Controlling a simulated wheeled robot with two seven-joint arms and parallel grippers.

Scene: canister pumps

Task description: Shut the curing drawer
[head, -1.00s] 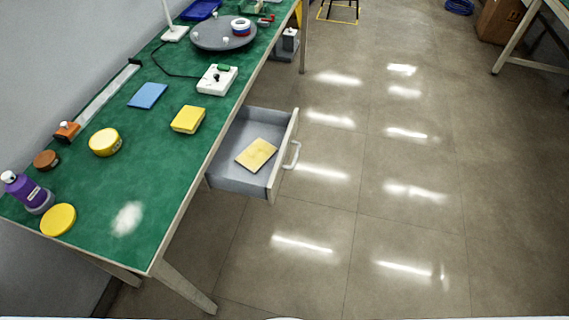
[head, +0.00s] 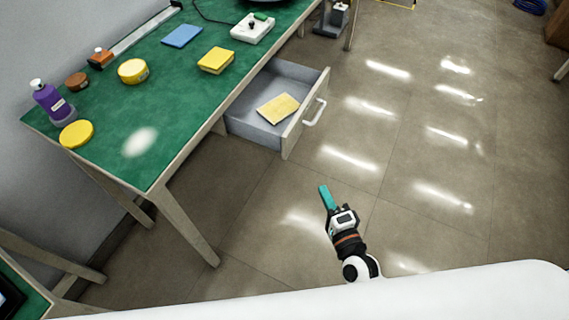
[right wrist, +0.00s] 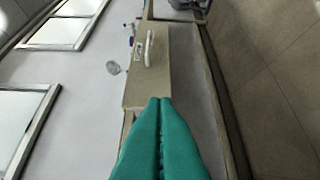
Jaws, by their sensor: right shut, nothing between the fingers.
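The curing drawer (head: 294,140) stands pulled out from under the green-topped bench, with a pale front and a white handle (head: 316,112). A yellow flat piece (head: 278,108) lies inside it. My right gripper (head: 324,190), with teal fingers, is shut and empty over the floor, in front of the drawer and apart from it. In the right wrist view the shut fingers (right wrist: 160,102) point towards a beige panel (right wrist: 135,85) with a white handle (right wrist: 149,48), which looks like the drawer front seen sideways. My left gripper is not in view.
The green bench (head: 190,110) carries a purple bottle (head: 50,100), yellow tins, a yellow pad (head: 216,60), a blue pad (head: 182,36) and a white switch box (head: 253,28). Another table corner (head: 25,290) is at lower left. The floor before the drawer is clear.

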